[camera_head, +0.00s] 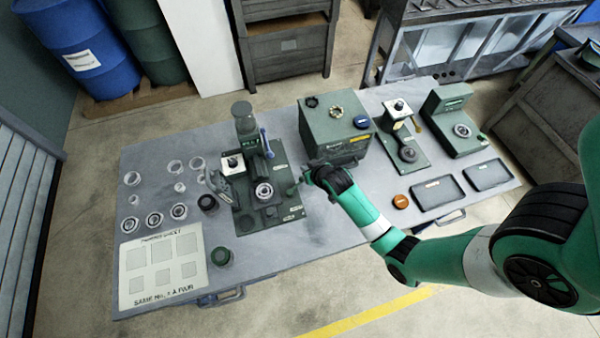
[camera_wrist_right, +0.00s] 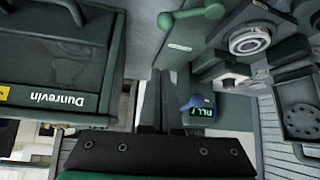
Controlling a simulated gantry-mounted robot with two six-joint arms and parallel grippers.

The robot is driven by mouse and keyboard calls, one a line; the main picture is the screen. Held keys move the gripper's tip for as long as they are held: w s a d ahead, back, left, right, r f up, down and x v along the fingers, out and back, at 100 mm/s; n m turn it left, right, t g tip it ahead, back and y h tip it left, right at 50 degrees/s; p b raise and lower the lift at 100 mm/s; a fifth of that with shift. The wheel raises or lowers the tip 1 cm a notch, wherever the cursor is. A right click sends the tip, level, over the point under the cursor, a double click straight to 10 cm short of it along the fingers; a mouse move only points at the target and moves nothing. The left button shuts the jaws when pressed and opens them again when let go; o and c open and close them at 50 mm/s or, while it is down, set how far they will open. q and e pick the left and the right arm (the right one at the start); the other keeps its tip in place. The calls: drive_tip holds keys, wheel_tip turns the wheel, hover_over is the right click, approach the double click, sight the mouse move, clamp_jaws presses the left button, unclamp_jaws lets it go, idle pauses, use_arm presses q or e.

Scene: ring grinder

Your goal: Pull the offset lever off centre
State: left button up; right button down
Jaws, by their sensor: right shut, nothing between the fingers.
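The ring grinder (camera_head: 247,150) is a dark green machine with a column and a flat base on the table. A short green lever (camera_head: 292,190) with a ball end stands at the right side of its base. It also shows at the top of the right wrist view (camera_wrist_right: 190,17), beside a small label too blurred to read. My right gripper (camera_head: 305,174) is shut and empty, just above and right of this lever, apart from it. In the wrist view its fingers (camera_wrist_right: 158,90) point toward the lever. My left gripper is not in view.
A blue-handled lever (camera_head: 266,143) is on the grinder's column. A green box (camera_head: 333,130) stands close behind my right gripper. Rings (camera_head: 155,221) lie to the left, and a printed sheet (camera_head: 160,265) lies at front left. The table front is mostly clear.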

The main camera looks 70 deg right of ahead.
sight(296, 185)
drive_tip(key=b+x, duration=0.5)
drive_tip(key=shift+a+f, duration=0.1)
drive_tip(key=shift+f, duration=0.2)
drive_tip(key=b+x, duration=0.2)
drive_tip(key=x, duration=0.3)
drive_tip(key=shift+w+r, duration=0.1)
drive_tip(key=shift+r, duration=0.05)
drive_tip(key=s+a+p, duration=0.1)
drive_tip(key=s+a, duration=0.1)
drive_tip(key=shift+s, duration=0.35)
drive_tip(key=shift+s+a+f, duration=0.2)
drive_tip(key=shift+p, duration=0.35)
